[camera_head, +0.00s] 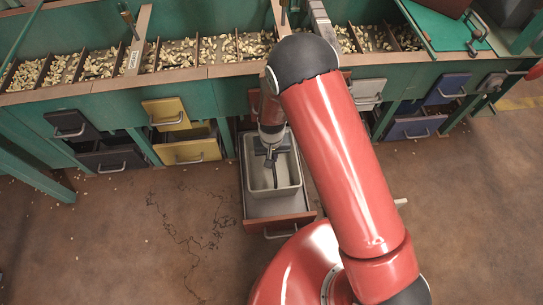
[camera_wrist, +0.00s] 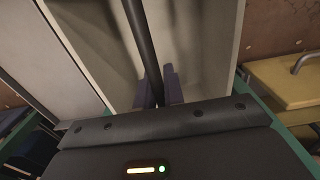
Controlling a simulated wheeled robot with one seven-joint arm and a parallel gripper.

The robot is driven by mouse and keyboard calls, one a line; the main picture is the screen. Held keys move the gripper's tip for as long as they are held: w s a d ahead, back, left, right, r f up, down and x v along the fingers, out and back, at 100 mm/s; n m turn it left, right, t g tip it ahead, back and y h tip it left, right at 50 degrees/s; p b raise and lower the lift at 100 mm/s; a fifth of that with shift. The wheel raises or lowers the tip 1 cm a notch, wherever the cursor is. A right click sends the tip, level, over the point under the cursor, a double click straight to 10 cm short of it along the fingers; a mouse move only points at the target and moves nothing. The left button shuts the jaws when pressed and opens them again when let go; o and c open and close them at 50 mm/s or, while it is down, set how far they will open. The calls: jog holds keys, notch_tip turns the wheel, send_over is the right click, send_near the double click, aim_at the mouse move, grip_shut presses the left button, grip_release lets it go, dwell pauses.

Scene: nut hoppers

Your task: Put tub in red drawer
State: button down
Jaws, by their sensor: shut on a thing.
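The pale grey tub (camera_head: 287,190) is upright within the outline of the pulled-out red drawer (camera_head: 290,221), toward its back. I cannot tell whether its base rests on the drawer floor. My gripper (camera_head: 271,160) points down over the tub and is shut on its dark bar handle (camera_head: 275,178). In the wrist view, the handle (camera_wrist: 142,45) runs between the fingers of my gripper (camera_wrist: 159,92), with the tub's pale inside (camera_wrist: 205,50) behind it. Part of the tub's back is hidden by my arm.
Yellow drawers (camera_head: 190,152) and dark drawers (camera_head: 112,160) stand to the left, partly open. Blue drawers (camera_head: 415,127) are at the right. A long green bench (camera_head: 215,95) with nut trays (camera_head: 180,55) runs above.

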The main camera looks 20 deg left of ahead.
jog(key=shift+w+a+f, duration=0.1)
jog(key=shift+w+f, duration=0.15)
jog(key=shift+f, duration=0.3)
jog(key=shift+f, duration=0.2)
jog(key=c, duration=1.5)
grip_release()
jog(key=shift+r, duration=0.15)
notch_tip(320, 180, up, 8)
jog(key=shift+f+p, duration=0.2)
jog(key=shift+p, duration=0.2)
jog(key=shift+s, duration=0.1)
